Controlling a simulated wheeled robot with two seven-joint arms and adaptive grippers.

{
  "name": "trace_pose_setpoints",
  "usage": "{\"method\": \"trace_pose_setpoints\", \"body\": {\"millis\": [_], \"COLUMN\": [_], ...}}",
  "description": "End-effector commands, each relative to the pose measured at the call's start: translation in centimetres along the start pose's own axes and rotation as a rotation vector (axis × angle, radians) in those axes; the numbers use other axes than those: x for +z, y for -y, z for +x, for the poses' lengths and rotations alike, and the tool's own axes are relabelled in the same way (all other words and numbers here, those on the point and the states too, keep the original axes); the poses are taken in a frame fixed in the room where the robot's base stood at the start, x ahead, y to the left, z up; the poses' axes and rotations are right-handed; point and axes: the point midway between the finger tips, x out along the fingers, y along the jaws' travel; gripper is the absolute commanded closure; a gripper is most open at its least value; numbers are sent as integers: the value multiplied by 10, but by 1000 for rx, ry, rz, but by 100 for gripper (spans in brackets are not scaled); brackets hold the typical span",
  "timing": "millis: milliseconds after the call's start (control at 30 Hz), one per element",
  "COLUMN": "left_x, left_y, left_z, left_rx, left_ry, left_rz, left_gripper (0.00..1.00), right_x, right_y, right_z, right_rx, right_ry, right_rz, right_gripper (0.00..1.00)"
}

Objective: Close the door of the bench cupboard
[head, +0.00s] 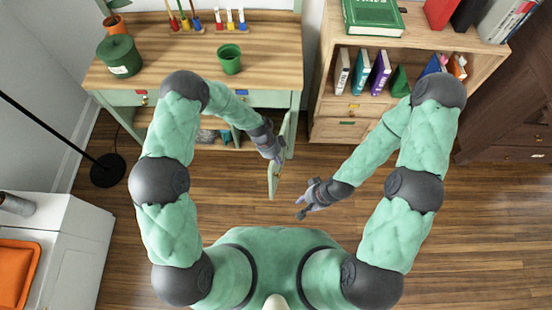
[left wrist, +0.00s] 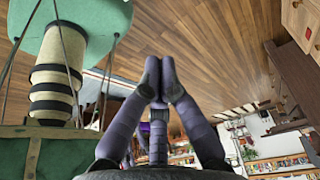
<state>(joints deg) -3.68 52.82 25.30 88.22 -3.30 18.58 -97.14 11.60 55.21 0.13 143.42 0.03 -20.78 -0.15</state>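The bench (head: 185,62) has a wooden top and a pale green frame, at the upper left of the head view. Its cupboard door (head: 273,182) stands open, swung out from the bench front toward me and seen nearly edge-on. My left gripper (head: 274,152) is beside the door's upper part and overlaps it in this view; I cannot tell if they touch. In the left wrist view the fingers of my left gripper (left wrist: 159,78) come together at the tips with nothing visible between them. My right gripper (head: 300,207) is right of the door, its fingertips apart and empty.
A wooden bookshelf (head: 330,128) stands right of the bench. A green cup (head: 229,59) and plant pots (head: 119,56) are on the bench top. A black lamp base (head: 107,170) and a white cabinet (head: 70,250) are at left. Wooden floor lies clear around the door.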

Motion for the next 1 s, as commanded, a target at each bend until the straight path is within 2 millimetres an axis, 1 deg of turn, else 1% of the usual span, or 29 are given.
{"method": "trace_pose_setpoints", "body": {"millis": [167, 567, 600, 700, 800, 1000], "left_x": [1, 1, 5, 20, 30, 38], "left_y": [-2, -1, 0, 1, -1, -1], "left_z": [25, 99, 100, 91, 88, 84], "left_rx": [3, 1, -2, -4, -1, -1], "left_ry": [-1, 0, 0, 0, 0, 0], "left_rz": [-1, -3, -6, -9, -7, -4], "left_gripper": [100, 100, 100, 100, 100, 100], "right_x": [0, -1, -1, -1, -1, -1], "right_y": [-3, -9, -10, -10, -10, -11], "right_z": [7, 26, 26, 28, 29, 30], "right_rx": [0, 0, 0, 0, 0, 0], "right_ry": [1, 1, 1, 1, 1, 0], "right_rz": [0, 0, 0, 0, 0, 0], "right_gripper": [69, 69, 69, 69, 69, 69]}}
